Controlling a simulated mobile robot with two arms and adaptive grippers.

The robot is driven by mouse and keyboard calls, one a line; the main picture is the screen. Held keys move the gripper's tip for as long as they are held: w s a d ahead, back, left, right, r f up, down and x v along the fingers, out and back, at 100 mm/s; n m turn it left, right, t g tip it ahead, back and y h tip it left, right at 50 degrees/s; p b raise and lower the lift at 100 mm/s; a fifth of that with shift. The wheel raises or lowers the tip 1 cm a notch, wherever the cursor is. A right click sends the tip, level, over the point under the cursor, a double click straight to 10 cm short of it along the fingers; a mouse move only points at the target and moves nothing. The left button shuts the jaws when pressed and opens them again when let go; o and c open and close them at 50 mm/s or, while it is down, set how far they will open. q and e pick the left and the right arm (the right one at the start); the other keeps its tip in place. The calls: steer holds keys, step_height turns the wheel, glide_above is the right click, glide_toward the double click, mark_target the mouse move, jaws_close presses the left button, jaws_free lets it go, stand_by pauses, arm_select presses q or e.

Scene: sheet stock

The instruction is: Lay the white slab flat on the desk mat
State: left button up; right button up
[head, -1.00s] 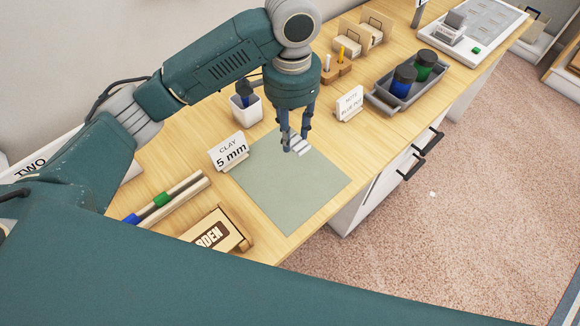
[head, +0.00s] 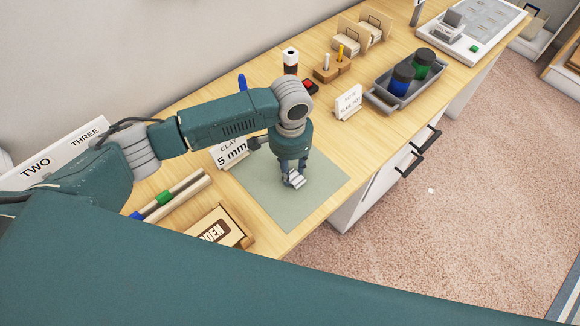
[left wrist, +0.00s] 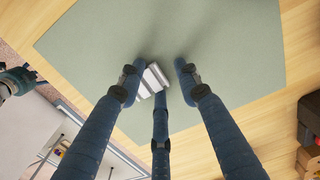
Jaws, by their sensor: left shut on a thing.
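The white slab (head: 296,180) is a small pale block with grey bands, low over the grey-green desk mat (head: 325,175). My left gripper (head: 292,172) points down above the mat and is shut on the slab. In the left wrist view the slab (left wrist: 155,78) shows between the dark fingers, against the mat (left wrist: 215,45). The fingers hide part of it. I cannot tell whether its underside touches the mat. My right gripper is not seen in the head view.
A "CLAY 5 mm" card (head: 232,155) stands at the mat's back left corner. Rods on a rack (head: 175,197) and a wooden box (head: 222,228) lie left of the mat. A second card (head: 348,102) and a grey tray with jars (head: 380,100) stand to the right.

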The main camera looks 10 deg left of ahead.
mark_target(291, 173)
arm_select(q)
steer(key=o, duration=1.2)
steer(key=shift+f, duration=0.1)
steer(key=shift+o, duration=0.2)
steer(key=shift+r, duration=0.5)
step_height(291, 173, up, 11)
steer(key=b, duration=0.1)
steer(key=shift+r+b, duration=0.15)
steer(key=shift+b, duration=0.25)
steer(key=shift+s+d, duration=0.1)
